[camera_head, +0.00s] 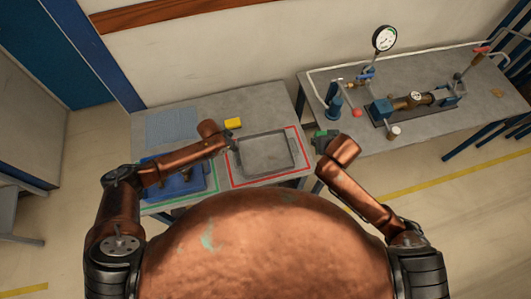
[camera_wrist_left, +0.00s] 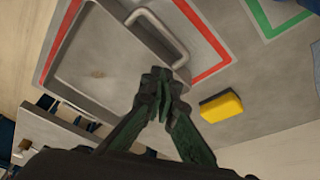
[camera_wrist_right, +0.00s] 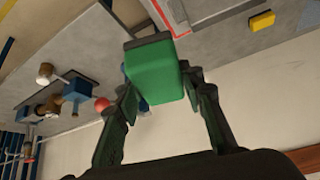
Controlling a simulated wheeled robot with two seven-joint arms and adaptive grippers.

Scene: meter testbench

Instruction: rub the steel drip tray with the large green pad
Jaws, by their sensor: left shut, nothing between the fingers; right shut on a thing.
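The steel drip tray (camera_head: 265,154), grey and shallow with rounded corners, lies within a red outline on the left bench. It also fills the upper left of the left wrist view (camera_wrist_left: 105,65). My left gripper (camera_head: 233,144) is shut and empty at the tray's left side; in the left wrist view its tips (camera_wrist_left: 160,74) are close by the tray's handle (camera_wrist_left: 160,32). I cannot tell whether they touch. My right gripper (camera_wrist_right: 160,92) is shut on the large green pad (camera_wrist_right: 155,72), which has a dark end. In the head view the pad (camera_head: 321,134) is right of the tray, off the bench's edge.
A yellow block (camera_head: 233,123) lies behind the tray. A blue bin (camera_head: 180,183) stands left, inside a green outline. A blue mat (camera_head: 171,126) lies at the back left. The right bench (camera_head: 440,120) carries a gauge (camera_head: 384,38) and pump parts.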

